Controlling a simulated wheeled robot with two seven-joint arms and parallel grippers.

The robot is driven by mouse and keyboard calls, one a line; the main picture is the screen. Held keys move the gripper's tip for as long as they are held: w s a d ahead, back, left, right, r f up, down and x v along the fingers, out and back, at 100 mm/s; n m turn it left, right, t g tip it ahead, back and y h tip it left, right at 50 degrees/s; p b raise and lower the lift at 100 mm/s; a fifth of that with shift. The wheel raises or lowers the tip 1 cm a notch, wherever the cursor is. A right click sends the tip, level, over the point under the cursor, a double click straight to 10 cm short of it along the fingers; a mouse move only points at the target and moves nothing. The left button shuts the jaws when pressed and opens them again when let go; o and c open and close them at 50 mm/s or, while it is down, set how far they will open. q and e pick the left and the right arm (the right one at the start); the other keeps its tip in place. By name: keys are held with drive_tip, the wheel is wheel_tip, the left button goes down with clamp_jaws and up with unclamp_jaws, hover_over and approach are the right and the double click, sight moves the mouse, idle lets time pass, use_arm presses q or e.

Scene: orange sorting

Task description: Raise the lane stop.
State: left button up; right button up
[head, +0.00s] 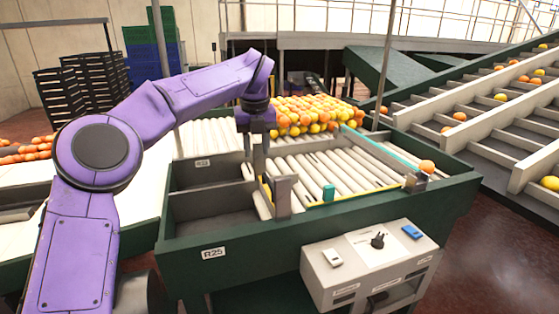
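A roller lane (320,165) runs toward the front of a green-framed table. At its front left corner stands a grey upright block (284,195), and a small green tab (329,192) sits on the yellow-edged front strip. I cannot tell for sure which of these is the lane stop. My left arm comes in from the left and bends down over the lane's left side. My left gripper (259,155) points down beside the lane's left edge, behind and left of the grey block. Its fingers are seen edge-on, so their opening is unclear. My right gripper is out of view.
Piled oranges and yellow fruit (310,115) lie at the lane's far end. One orange (427,167) rests at the right front corner. A control box (368,265) with a black knob stands in front. Empty grey bins (212,205) lie left; a sloping conveyor (490,125) rises right.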

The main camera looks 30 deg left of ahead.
sight(267, 178)
use_arm(q)
drive_tip(key=f+h, duration=0.1)
drive_tip(key=f, duration=0.1)
drive_tip(key=d+f, duration=0.1)
drive_tip(key=f, duration=0.2)
drive_tip(key=w+d+f+n+h, duration=0.1)
drive_tip(key=f, duration=0.1)
drive_tip(key=shift+f+h, duration=0.2)
drive_tip(key=shift+h, duration=0.1)
clamp_jaws()
